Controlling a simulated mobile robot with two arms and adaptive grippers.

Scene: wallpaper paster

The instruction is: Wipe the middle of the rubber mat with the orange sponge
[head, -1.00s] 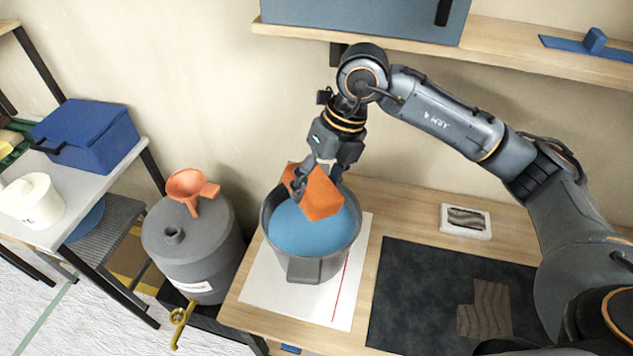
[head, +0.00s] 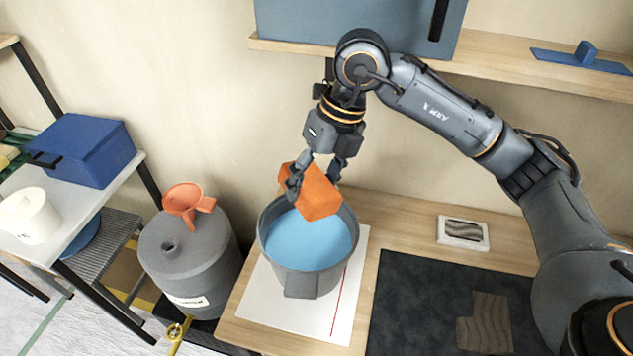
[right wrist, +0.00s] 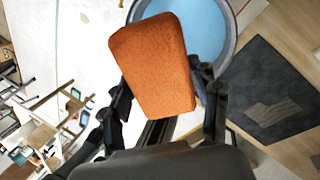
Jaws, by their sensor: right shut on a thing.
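The orange sponge (head: 312,192) is held in my right gripper (head: 316,178), above the grey bucket (head: 300,284) of blue liquid (head: 308,240). The right wrist view shows the sponge (right wrist: 155,65) between the fingers of the right gripper (right wrist: 165,100). The gripper is shut on it. The dark rubber mat (head: 420,290) lies on the wooden table to the right of the bucket, with a brown wavy patch (head: 486,322) on it. The mat also shows in the right wrist view (right wrist: 255,75). My left gripper is not in view.
A white sheet with a red line (head: 258,308) lies under the bucket. A small framed wavy sample (head: 463,231) lies behind the mat. A grey drum (head: 190,255) with an orange funnel (head: 185,198) stands at left. A shelf (head: 500,68) runs along the wall above.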

